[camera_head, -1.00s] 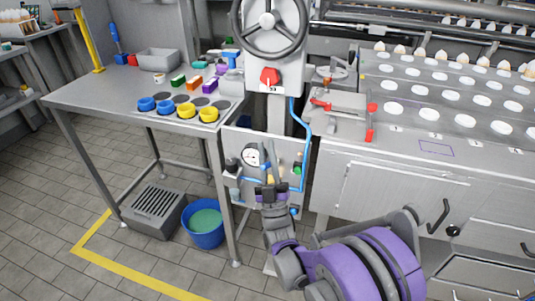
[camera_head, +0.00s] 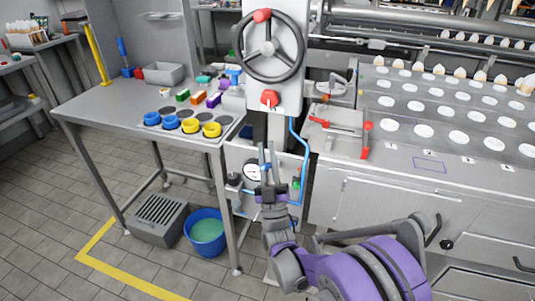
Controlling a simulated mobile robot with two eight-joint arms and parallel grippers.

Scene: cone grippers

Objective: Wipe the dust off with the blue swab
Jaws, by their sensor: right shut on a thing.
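My right gripper (camera_head: 268,160) points up in front of the lower panel (camera_head: 240,154) under the handwheel post. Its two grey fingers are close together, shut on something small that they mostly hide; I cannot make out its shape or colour. A blue long-handled tool (camera_head: 122,50) stands upright at the back left of the steel table; I cannot tell whether it is the swab. A round gauge (camera_head: 251,171) sits on the panel just left of the fingers. I cannot make out any dust. My left gripper is not in view.
The steel table (camera_head: 105,108) holds blue and yellow rings (camera_head: 190,125), coloured blocks and a grey bin (camera_head: 164,73). A blue bucket (camera_head: 205,233) and grey slatted box (camera_head: 158,218) stand on the floor. A handwheel (camera_head: 269,47) rises above the gripper; blue tubing (camera_head: 306,145) runs beside it.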

